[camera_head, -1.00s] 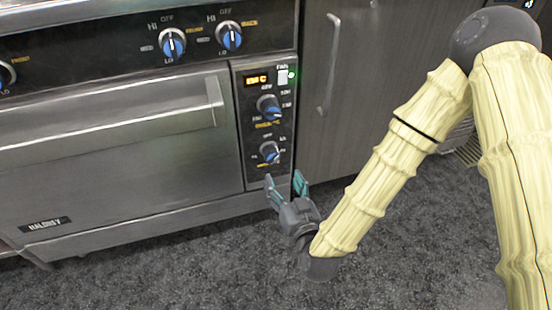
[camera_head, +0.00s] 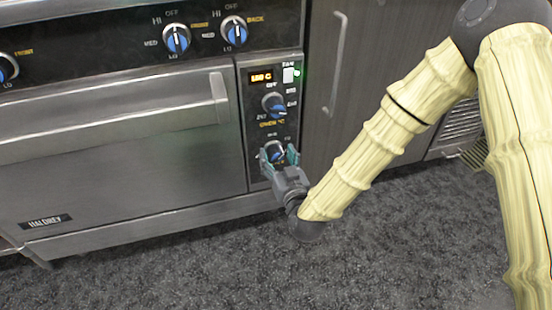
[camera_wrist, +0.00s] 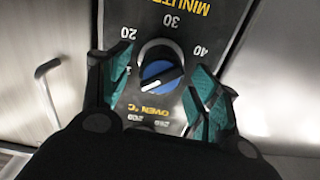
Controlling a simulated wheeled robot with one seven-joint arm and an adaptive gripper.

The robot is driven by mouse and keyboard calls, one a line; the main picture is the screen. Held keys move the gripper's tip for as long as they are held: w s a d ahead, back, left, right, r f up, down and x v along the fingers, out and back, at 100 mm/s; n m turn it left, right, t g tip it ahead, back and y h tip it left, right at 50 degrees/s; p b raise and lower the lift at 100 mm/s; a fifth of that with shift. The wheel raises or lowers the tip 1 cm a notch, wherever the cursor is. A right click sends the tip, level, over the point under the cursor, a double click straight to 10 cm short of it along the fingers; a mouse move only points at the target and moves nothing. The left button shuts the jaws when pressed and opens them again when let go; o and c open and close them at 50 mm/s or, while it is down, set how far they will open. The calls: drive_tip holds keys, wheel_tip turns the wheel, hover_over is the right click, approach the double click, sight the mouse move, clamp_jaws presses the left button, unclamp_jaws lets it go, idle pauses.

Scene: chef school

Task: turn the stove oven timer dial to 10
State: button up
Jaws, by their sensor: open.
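The timer dial (camera_head: 274,152) is the lower knob on the stove's control panel, partly hidden by my gripper in the head view. In the wrist view this dial (camera_wrist: 161,72) has a blue grip with a white line on a dark round base. The numbers 20, 30 and 40 and an upside-down "MINUTE" label show around it. The white line lies slantwise; which number it marks is unclear. My gripper (camera_head: 279,156) is open, its teal fingers on either side of the dial. In the wrist view the fingers (camera_wrist: 160,80) appear apart from the knob, with nothing held.
The oven temperature knob (camera_head: 274,104) sits just above the timer dial, under a lit display (camera_head: 262,77). The oven door handle (camera_head: 220,98) is left of the panel. A grey cabinet (camera_head: 365,60) stands to the right. Carpet lies below.

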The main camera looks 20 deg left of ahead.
drive_tip(key=shift+w+a, duration=0.35)
drive_tip(key=shift+w, duration=0.15)
drive_tip(key=c, duration=1)
drive_tip(key=shift+r+m+p, duration=0.2)
drive_tip(key=shift+m+p, duration=0.4)
drive_tip(key=shift+p, duration=0.25)
drive_tip(key=shift+f+m+p, duration=0.2)
drive_tip(key=shift+m+p, duration=0.4)
drive_tip(key=o, duration=1)
drive_tip(key=shift+s+d, duration=0.1)
drive_tip(key=v, duration=1.2)
